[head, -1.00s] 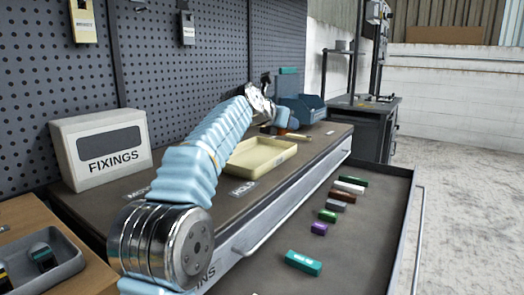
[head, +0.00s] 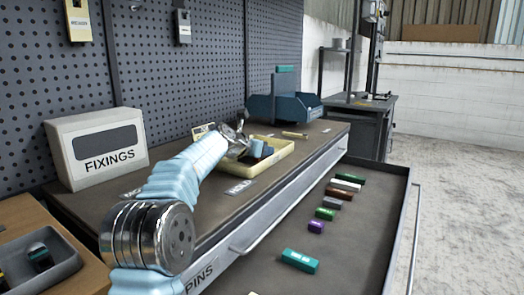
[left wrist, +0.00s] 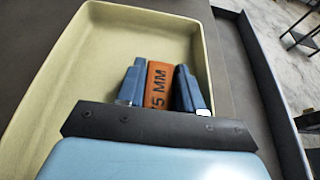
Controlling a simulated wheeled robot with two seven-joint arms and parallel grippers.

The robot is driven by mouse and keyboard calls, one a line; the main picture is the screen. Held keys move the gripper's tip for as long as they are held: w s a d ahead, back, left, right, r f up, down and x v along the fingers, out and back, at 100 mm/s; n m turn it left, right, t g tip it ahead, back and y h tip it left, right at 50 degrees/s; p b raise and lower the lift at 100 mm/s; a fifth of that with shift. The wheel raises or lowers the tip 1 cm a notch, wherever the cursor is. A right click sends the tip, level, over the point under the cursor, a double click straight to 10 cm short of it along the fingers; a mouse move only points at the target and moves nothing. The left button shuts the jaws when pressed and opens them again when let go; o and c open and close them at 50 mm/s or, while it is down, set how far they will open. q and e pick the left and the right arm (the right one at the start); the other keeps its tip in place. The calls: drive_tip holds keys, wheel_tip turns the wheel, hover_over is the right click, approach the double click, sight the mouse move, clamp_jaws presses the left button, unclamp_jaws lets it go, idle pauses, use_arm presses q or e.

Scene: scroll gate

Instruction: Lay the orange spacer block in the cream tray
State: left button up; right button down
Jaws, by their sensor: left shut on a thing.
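The cream tray (head: 276,158) sits on the dark bench top; it fills much of the left wrist view (left wrist: 105,55). My left gripper (head: 260,149) is over the tray, its blue fingers closed on the orange spacer block (left wrist: 160,88). The block is marked "5 MM" and sits between the fingertips inside the tray's outline in the left wrist view. The block is hidden in the head view. I cannot tell whether it touches the tray floor. My right gripper is not in view.
An open drawer (head: 345,235) at the front holds several coloured blocks, among them a teal one (head: 300,261). A white FIXINGS box (head: 97,147) stands at the left. A blue bin (head: 285,106) stands behind the tray, and a perforated wall (head: 215,70) runs along the back.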

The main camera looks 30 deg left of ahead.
use_arm(q)
drive_tip(key=o, duration=1.1)
drive_tip(key=shift+f, duration=0.1)
drive_tip(key=v, duration=1.2)
drive_tip(key=shift+d, duration=0.1)
